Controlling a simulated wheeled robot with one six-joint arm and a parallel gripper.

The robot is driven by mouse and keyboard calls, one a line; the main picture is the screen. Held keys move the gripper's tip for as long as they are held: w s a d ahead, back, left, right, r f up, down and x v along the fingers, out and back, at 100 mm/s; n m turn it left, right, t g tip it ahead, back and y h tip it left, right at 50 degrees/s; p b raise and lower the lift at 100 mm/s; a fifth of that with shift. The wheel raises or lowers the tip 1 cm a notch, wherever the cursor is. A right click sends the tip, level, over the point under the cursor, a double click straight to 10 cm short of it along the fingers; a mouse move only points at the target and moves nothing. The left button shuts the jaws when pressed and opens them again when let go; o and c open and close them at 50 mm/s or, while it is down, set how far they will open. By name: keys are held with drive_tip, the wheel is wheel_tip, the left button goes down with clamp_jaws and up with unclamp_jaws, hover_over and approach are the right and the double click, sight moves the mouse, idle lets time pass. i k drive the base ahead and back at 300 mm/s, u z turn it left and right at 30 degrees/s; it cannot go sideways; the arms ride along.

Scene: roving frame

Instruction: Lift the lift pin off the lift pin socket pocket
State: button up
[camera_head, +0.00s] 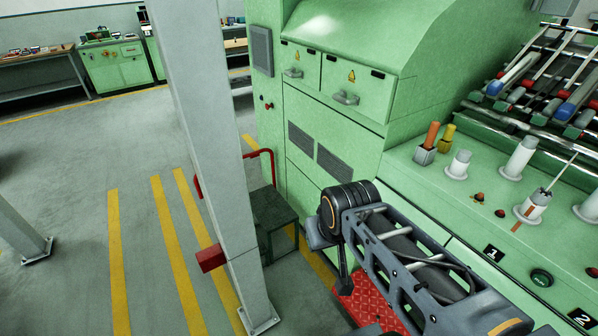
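Several pin-like parts stand on the sloped green machine panel at the right; I cannot tell for sure which is the lift pin. An orange peg (432,134) stands upright in a grey square block (423,156), with a yellow peg (447,137) close behind. A thin metal pin (560,172) leans out of a white round socket (534,208) with an orange mark. My arm (400,255) crosses the lower middle, left of and in front of these parts. No gripper fingers can be made out.
White round posts (520,157) and (459,165) stand on the panel beside the pegs. Red knobs and a green button (541,278) sit nearby. Rollers (540,80) rise behind. A grey pillar (215,150) stands left; open floor with yellow stripes lies beyond it.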

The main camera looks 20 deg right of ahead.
sight(450, 129)
drive_tip(key=z, duration=3.4)
drive_tip(key=k, duration=1)
drive_tip(key=u, duration=1.7)
drive_tip(key=i, duration=1)
